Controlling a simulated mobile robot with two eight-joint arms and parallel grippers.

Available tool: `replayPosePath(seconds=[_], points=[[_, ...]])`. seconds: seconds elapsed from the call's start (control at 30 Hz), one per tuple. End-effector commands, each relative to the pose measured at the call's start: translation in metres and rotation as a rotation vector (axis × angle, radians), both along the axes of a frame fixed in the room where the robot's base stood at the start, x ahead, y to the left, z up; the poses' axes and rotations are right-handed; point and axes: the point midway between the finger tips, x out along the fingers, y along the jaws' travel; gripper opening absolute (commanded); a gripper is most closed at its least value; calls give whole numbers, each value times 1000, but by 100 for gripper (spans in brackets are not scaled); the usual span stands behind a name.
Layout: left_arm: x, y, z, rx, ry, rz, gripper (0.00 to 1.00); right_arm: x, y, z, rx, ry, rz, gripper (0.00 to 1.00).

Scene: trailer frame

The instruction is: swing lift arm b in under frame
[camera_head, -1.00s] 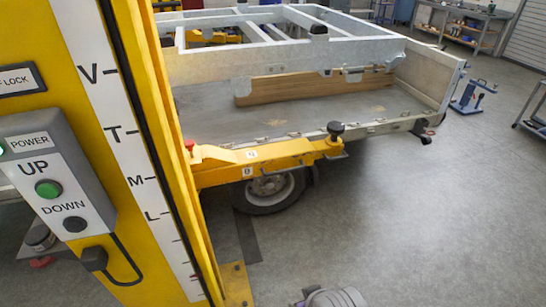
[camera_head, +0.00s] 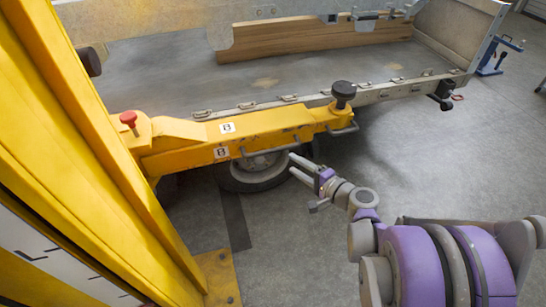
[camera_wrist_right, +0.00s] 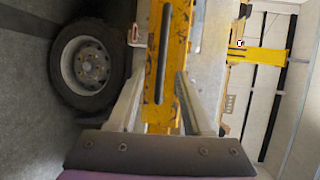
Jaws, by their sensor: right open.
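The yellow lift arm b (camera_head: 185,152), marked with "B" labels, reaches from the yellow lift post on the left towards the right, along the trailer's near edge. It carries a grey bar handle (camera_head: 270,147) on its near side and a black round pad (camera_head: 343,92) on its end. My right gripper (camera_head: 302,181) is open and empty, just in front of and below the handle, apart from it. In the right wrist view the open fingers (camera_wrist_right: 160,78) frame the yellow arm (camera_wrist_right: 178,50) and its dark handle (camera_wrist_right: 164,65). My left gripper is not in view.
The trailer frame (camera_head: 296,108) runs behind the arm, with a wheel (camera_head: 255,180) below it. The yellow lift post (camera_head: 75,130) stands close at left. A blue stand (camera_head: 490,58) is at the far right.

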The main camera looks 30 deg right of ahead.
Motion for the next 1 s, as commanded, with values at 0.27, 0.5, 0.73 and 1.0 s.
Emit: replayPosePath(seconds=[0.27,0.5,0.73,1.0], points=[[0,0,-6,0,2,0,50,36,3,-7,14,-10,-6,50],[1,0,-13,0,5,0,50,79,12,-15,14,-10,-6,50],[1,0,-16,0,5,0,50,101,15,-19,13,-10,-9,50],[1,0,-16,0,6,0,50,104,16,-19,13,-10,-9,50]])
